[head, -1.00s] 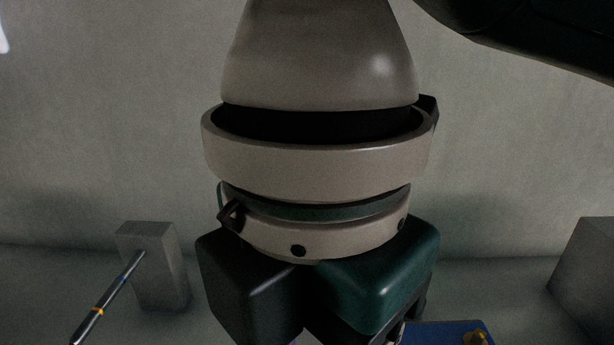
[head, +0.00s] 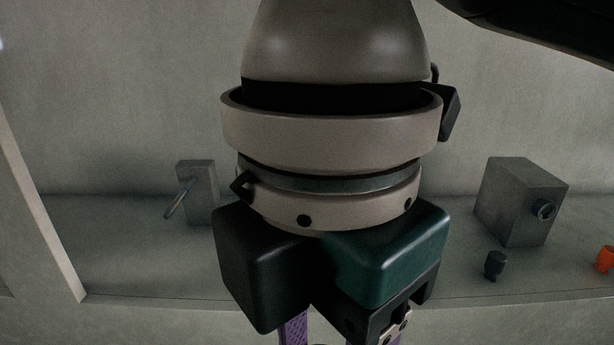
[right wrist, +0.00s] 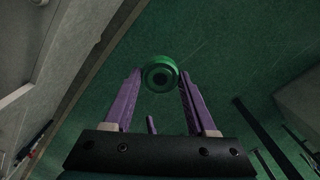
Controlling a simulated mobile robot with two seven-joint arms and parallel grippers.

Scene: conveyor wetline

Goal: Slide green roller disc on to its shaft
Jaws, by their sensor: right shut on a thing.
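The green roller disc (right wrist: 158,78) is round with a dark centre hole and sits between the purple fingertips in the right wrist view. My right gripper (right wrist: 161,84) is shut on it. In the head view, this gripper's arm fills the middle, with purple fingers only partly visible at the bottom edge; the fingertips and disc are hidden below the frame. A thin shaft (head: 177,201) juts from a grey block (head: 202,193) at the left, apart from the gripper. Whether it is the disc's shaft I cannot tell. My left gripper is not in view.
A grey box (head: 509,202) with a round fitting stands on the shelf (head: 110,240) at the right. A small dark cylinder (head: 495,265) and an orange piece (head: 604,259) stand near it. A pale upright post (head: 40,210) is at the far left.

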